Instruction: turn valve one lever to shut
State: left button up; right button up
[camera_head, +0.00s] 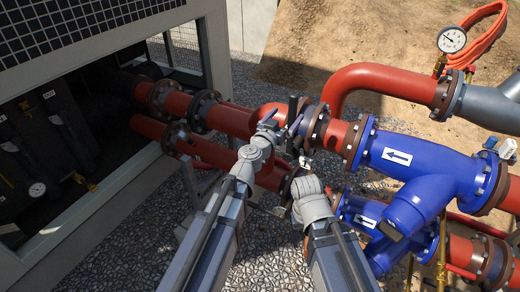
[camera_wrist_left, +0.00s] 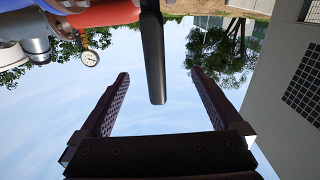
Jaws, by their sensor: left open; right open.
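A dark lever (camera_head: 293,109) stands up at the valve on the upper red pipe, left of the blue strainer. In the left wrist view the black lever (camera_wrist_left: 154,60) comes down from the top edge, its end between my left fingers. My left gripper (camera_head: 287,122) is at the lever in the head view. In the left wrist view that gripper (camera_wrist_left: 160,76) is open, with a visible gap on both sides of the lever. My right gripper (camera_head: 304,164) is lower, beside the lower red pipe, and open; its fingers are small and partly hidden. No lever label is readable.
Red pipes (camera_head: 232,118) run from the chiller cabinet (camera_head: 100,50) at left. Blue strainers (camera_head: 425,165) with white arrows stand at right. A pressure gauge (camera_head: 451,40) and orange hose (camera_head: 490,35) are at upper right. Gravel (camera_head: 105,240) lies below.

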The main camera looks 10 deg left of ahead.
pick_arm(q)
jog(key=v, duration=0.4)
jog(key=shift+s, duration=0.2)
jog(key=shift+s+a, duration=0.1)
